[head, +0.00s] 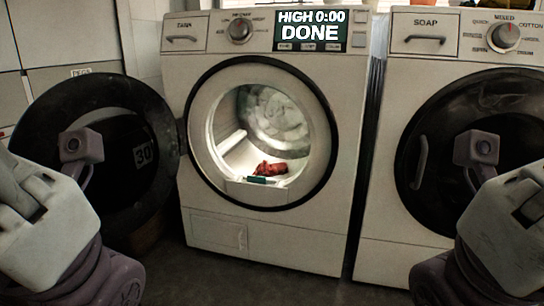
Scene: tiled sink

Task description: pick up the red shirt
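A small crumpled red cloth (270,168), which looks like the red shirt, lies low at the front of the open washing machine drum, just inside the door opening. A small dark green item (260,180) lies right below it at the front lip. My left arm comes in at the lower left, in front of the open door. My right arm comes in at the lower right, in front of the other machine. Both arms are well apart from the red cloth. I cannot make out the fingers of either gripper.
The open machine (330,235) shows "HIGH 0:00 DONE". Its round door (100,105) is swung open to the left. A second machine (385,215) with a shut dark door stands at the right. The floor between my arms is clear.

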